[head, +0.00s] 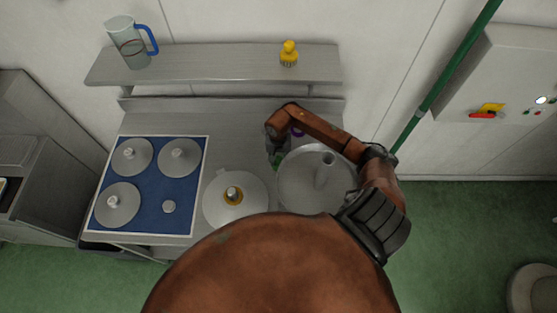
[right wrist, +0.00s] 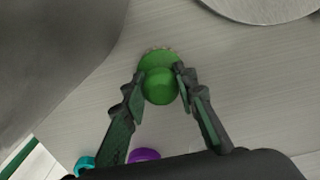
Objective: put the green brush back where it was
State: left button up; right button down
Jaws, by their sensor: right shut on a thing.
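My right gripper (head: 276,150) is above the steel worktop, left of the large round steel vessel. It is shut on the green brush (head: 276,161), which is mostly hidden by the gripper in the head view. In the right wrist view the green brush (right wrist: 160,86), with a round knob and pale bristle edge, sits between the two fingertips (right wrist: 160,80). I cannot tell whether its bristles touch the worktop. A similar yellow brush (head: 289,54) stands on the wall shelf (head: 220,66). My left gripper is not in view.
The steel vessel (head: 312,190) is close to my right arm. A purple object (right wrist: 145,155) and a teal object (right wrist: 85,163) are near the gripper. A blue mat (head: 146,188) holds several lids, and a jug (head: 126,42) stands on the shelf. The shelf's middle is clear.

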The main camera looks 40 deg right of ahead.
jog(key=shift+f, duration=0.1)
jog(key=c, duration=1.5)
grip_release()
jog(key=shift+c, duration=0.2)
jog(key=shift+w+r, duration=0.1)
jog(key=shift+r, duration=0.4)
notch_tip(320, 180, up, 11)
jog(key=b, duration=0.3)
jog(key=shift+r, duration=0.15)
